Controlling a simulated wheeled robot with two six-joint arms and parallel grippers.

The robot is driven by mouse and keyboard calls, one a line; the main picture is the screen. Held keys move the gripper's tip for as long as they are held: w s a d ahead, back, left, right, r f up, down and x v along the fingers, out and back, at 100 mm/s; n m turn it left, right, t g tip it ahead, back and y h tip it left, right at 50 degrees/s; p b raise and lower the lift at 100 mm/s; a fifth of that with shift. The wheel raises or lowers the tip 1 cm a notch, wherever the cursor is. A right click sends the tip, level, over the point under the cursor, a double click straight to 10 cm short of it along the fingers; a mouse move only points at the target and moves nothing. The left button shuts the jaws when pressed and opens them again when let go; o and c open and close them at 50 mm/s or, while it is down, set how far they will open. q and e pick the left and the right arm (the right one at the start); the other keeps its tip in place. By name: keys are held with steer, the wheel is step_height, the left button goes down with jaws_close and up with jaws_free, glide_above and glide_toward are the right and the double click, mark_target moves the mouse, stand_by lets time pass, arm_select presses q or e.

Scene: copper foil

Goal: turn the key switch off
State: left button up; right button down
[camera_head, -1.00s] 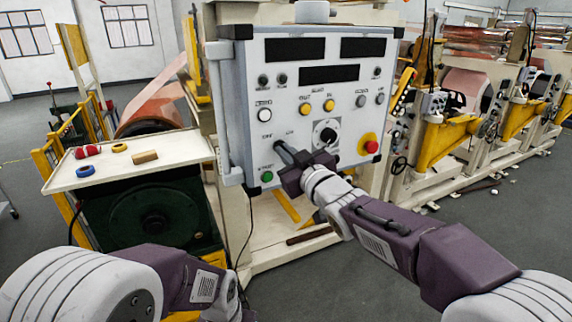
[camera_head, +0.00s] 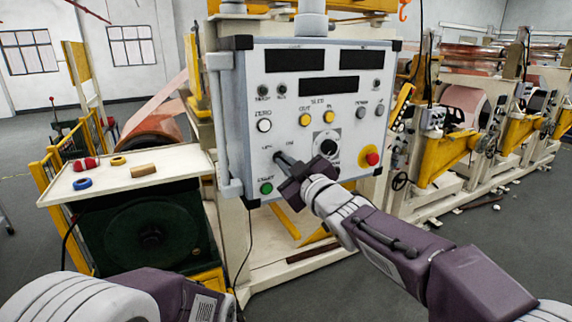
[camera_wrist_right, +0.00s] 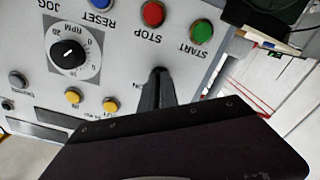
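The key switch is hidden behind my right gripper (camera_head: 281,160), whose fingertips are at the spot between the panel's OFF and ON labels. The control panel (camera_head: 235,110) is a light grey box with dark corners. In the right wrist view, the two dark fingers of the right gripper (camera_wrist_right: 158,82) are close together and point into the panel face (camera_wrist_right: 120,58) beside the ON label. They look shut on the key, though the key itself is covered. My left arm shows at the bottom left of the head view; its gripper is out of frame.
Near the fingers are a green button (camera_head: 266,188), a black dial (camera_head: 326,146) and a red stop knob (camera_head: 372,159) on a yellow base. A white side table (camera_head: 110,186) with tape rolls stands left. Foil machines (camera_head: 450,150) stand right. Grey floor is open between.

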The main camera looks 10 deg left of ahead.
steer(key=c, duration=1.6)
jaws_free()
steer(key=b+v, duration=0.2)
steer(key=v, duration=0.7)
steer(key=shift+w, duration=0.15)
